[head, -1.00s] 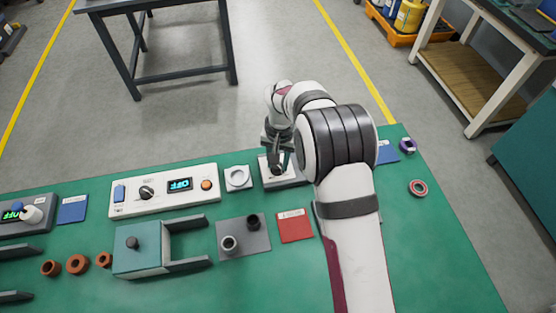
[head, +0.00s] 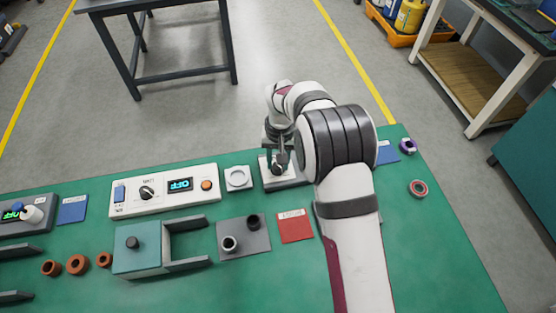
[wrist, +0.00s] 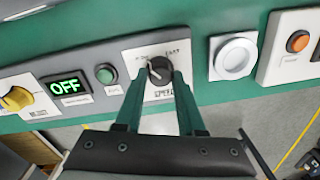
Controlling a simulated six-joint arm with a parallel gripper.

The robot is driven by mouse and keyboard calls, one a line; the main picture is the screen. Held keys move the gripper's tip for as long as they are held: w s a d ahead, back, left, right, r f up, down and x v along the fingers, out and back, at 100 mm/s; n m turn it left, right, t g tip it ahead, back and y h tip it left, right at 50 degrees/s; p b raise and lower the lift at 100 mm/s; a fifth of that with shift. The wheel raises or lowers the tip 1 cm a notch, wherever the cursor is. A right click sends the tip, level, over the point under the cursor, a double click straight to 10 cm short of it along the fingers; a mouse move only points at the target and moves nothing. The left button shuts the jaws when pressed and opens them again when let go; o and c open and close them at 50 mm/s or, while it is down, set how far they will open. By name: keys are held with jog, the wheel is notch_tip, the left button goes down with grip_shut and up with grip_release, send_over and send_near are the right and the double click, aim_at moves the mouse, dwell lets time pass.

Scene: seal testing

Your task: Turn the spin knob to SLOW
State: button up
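A dark round knob (wrist: 160,69) with a white pointer line sits on a white panel (wrist: 140,88) in the wrist view. Small print surrounds it, too small to read surely. My gripper (wrist: 161,78) reaches this knob, with one green finger on each side of it. I cannot tell whether the fingers press on the knob or leave a small gap. In the head view my gripper (head: 277,158) is over the knob's panel (head: 291,181), and the fingers partly hide the knob.
In the wrist view, an OFF display (wrist: 66,87), a green button (wrist: 105,73) and a yellow knob (wrist: 16,98) lie left of the panel. A white round-socket block (wrist: 233,57) is close on the right. A red card (head: 295,226) lies in front.

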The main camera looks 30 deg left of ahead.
jog(key=o, duration=0.4)
jog(key=shift+c, duration=0.2)
notch_tip(320, 180, up, 16)
jog(key=shift+d, duration=0.25)
jog(key=shift+w+f, duration=0.1)
